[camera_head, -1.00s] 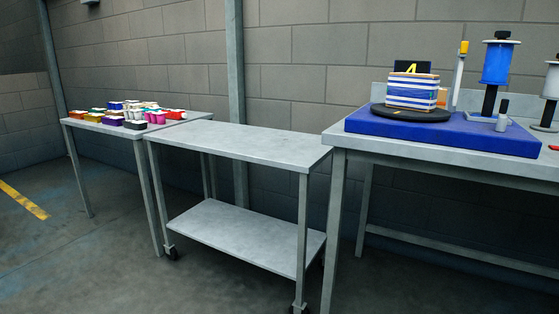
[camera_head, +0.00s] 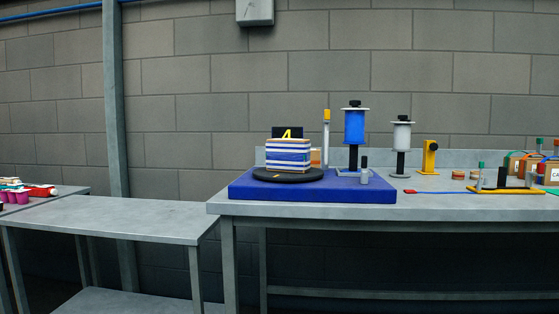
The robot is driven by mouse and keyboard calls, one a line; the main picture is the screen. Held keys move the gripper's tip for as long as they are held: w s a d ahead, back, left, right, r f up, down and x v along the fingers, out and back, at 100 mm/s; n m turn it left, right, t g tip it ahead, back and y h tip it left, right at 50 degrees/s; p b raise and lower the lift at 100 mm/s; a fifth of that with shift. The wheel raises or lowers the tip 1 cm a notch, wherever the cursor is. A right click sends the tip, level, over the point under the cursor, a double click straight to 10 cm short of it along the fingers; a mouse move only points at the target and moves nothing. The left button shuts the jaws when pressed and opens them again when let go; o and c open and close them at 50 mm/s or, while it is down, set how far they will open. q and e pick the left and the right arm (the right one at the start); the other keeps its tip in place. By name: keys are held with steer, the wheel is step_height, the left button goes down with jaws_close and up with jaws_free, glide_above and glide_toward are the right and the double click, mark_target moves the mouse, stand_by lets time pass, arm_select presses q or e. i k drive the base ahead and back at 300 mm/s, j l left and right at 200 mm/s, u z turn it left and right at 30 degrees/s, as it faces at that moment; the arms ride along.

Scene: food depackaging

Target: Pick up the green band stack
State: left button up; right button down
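No stack with a green band can be made out in the head view. Several small coloured packs (camera_head: 40,191) stand on the table at the far left, cut off by the picture edge. A blue-and-white striped stack (camera_head: 288,155) sits on a black round plate (camera_head: 288,175) on a blue base (camera_head: 312,189). A black card with a yellow mark (camera_head: 287,132) stands behind it. Neither of my grippers is in view.
Blue (camera_head: 355,127) and white (camera_head: 402,136) spools, a yellow stand (camera_head: 429,157) and a yellow-based fixture (camera_head: 505,189) occupy the bench. Boxes stand at the far right.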

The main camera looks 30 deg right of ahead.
mark_target(291, 155)
steer(key=z, duration=0.4)
steer(key=i+l+z, duration=0.5)
steer(key=i+z, duration=0.45)
steer(key=i, duration=0.2)
